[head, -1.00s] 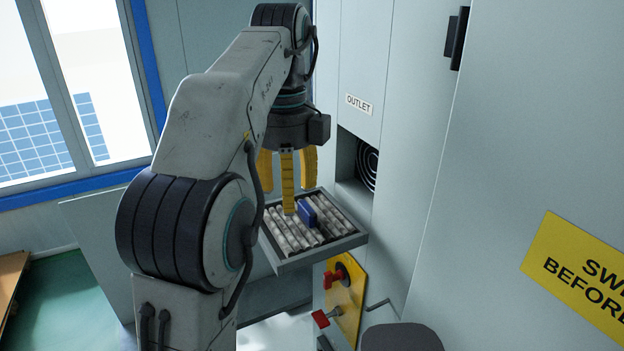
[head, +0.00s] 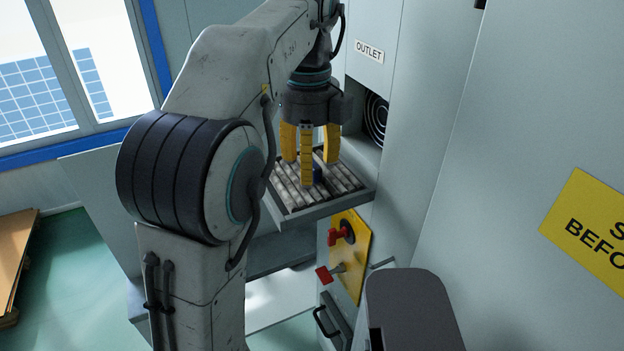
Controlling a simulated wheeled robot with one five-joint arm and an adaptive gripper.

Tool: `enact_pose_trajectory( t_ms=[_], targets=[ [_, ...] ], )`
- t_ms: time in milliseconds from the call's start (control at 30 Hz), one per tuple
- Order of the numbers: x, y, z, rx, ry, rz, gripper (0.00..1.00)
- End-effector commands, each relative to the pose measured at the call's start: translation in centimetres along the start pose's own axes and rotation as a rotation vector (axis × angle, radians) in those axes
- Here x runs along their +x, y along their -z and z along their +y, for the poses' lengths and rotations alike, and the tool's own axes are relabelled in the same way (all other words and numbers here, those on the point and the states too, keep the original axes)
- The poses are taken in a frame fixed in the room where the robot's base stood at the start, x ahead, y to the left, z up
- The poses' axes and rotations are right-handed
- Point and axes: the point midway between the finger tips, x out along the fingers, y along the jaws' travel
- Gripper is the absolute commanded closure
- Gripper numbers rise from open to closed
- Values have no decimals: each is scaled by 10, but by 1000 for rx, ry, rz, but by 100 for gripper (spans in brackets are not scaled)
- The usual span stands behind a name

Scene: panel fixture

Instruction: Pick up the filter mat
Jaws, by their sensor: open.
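The filter mat (head: 345,176) is a pale, pleated pad lying in a grey drawer-like tray (head: 322,212) that sticks out from the cabinet. Whether the fingers touch the mat or the tab cannot be told.
An open outlet recess with a dark coil (head: 376,118) is behind the tray. Below it is a yellow panel (head: 350,255) with red handles (head: 340,236). A yellow warning sign (head: 590,235) is on the right cabinet face. A window (head: 60,70) is at the left.

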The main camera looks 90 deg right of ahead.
Motion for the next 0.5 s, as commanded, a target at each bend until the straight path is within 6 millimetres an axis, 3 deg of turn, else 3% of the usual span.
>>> enact_pose_trajectory(
  t_ms=[400, 500],
  targets=[
    [7, 0, 0, 0, 0, 0, 43],
    [7, 0, 0, -1, 0, 0, 52]
  ],
)
